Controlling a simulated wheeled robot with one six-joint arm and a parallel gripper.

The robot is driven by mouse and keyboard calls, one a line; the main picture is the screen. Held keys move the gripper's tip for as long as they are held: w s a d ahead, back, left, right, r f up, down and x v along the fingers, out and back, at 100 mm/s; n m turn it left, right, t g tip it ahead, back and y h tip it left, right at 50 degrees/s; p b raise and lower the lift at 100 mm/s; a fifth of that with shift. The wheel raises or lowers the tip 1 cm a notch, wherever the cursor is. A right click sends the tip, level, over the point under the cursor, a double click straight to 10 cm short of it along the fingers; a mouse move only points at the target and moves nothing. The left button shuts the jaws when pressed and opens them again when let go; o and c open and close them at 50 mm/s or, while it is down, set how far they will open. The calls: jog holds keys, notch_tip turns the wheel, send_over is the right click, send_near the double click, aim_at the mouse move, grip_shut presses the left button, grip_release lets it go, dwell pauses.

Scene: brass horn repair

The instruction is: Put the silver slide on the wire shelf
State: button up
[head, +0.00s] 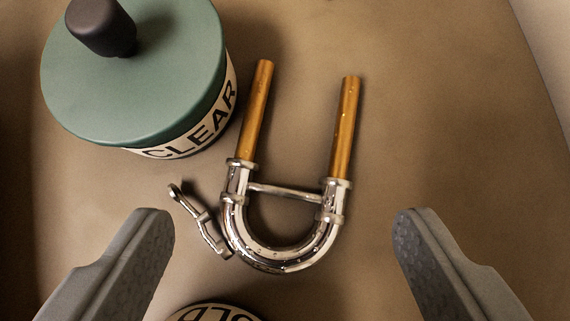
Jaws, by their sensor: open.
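The silver slide (285,258) lies on the brown surface in the middle of the head view. It is a U-shaped silver tube with a crossbar, a small side lever at its left, and two brass-coloured legs pointing away from me. My gripper (282,222) is open, with one grey finger at the lower left and one at the lower right. The slide's curved end shows between the fingers, and neither finger appears to touch it. How high the fingers are above it is hard to tell. The wire shelf is not in view.
A green-lidded container (135,75) with a dark knob and a "CLEAR" label stands at the upper left, close to the slide's left leg. Another lettered round object (215,313) is cut off at the bottom edge. The brown surface (440,130) is bare at the right.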

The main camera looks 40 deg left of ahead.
aim_at(287, 153)
jog(key=shift+d+x, duration=0.2)
jog(key=shift+x, duration=2.45)
jog(key=shift+s, duration=0.1)
jog(key=c, duration=0.8)
jog(key=shift+c, duration=0.3)
